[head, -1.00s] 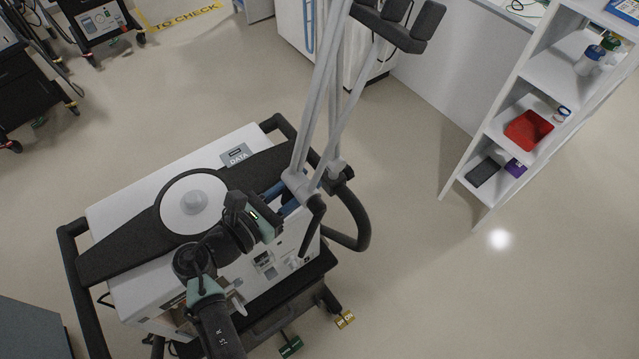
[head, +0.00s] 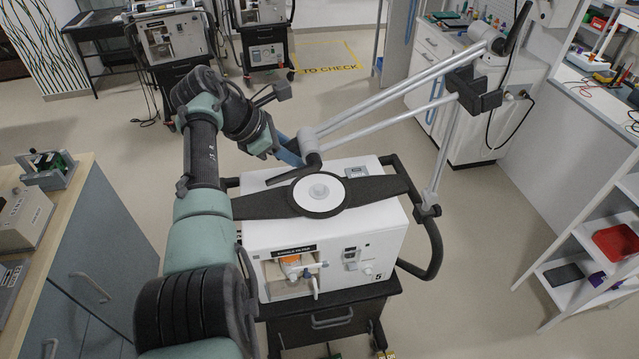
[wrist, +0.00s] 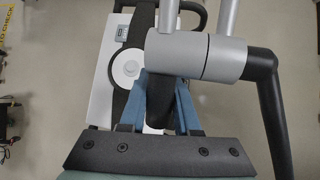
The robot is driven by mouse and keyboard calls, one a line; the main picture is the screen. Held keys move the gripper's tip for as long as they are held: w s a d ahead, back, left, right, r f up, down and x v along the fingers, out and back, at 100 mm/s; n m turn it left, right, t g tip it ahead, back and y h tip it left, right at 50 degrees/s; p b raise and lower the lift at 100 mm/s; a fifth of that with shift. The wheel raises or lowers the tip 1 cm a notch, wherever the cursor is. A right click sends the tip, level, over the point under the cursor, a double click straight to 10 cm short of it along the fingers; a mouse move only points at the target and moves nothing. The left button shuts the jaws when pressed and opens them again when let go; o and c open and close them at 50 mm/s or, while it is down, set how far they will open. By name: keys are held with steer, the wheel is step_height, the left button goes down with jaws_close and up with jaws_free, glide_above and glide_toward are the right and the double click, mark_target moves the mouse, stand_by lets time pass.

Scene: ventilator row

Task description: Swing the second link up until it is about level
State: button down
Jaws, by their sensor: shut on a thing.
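The support arm has a silver post (head: 447,150) rising from a rail clamp to a black elbow bracket (head: 477,90). The same joint (wrist: 196,57) is large in the wrist view. My gripper (head: 288,152) is at this end, above the ventilator. In the wrist view my gripper's blue fingers (wrist: 158,108) are shut around a black grip below the joint. The link's exact tilt is hard to judge.
The white ventilator (head: 325,235) with its round disc (head: 318,194) stands below the link. A bench (head: 65,220) is at the left. A white shelf with a red bin (head: 616,242) is at the right. The floor between ventilator and shelf is clear.

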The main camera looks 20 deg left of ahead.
steer(key=s+a+r+g+y+p, duration=0.1)
steer(key=a+r+y+p, duration=0.1)
steer(key=r+p, duration=0.3)
steer(key=s+a+r+g+y+p, duration=0.2)
steer(key=r+p, duration=0.3)
steer(key=r, duration=0.7)
steer(key=shift+a+r+p, duration=0.2)
steer(key=shift+r+p, duration=0.1)
steer(key=shift+p, duration=0.1)
steer(key=c, duration=0.6)
jaws_free()
steer(key=shift+f, duration=0.1)
steer(key=b+v, duration=0.4)
steer(key=v, duration=0.9)
steer(key=shift+w+d+b, duration=0.15)
steer(key=shift+b, duration=0.2)
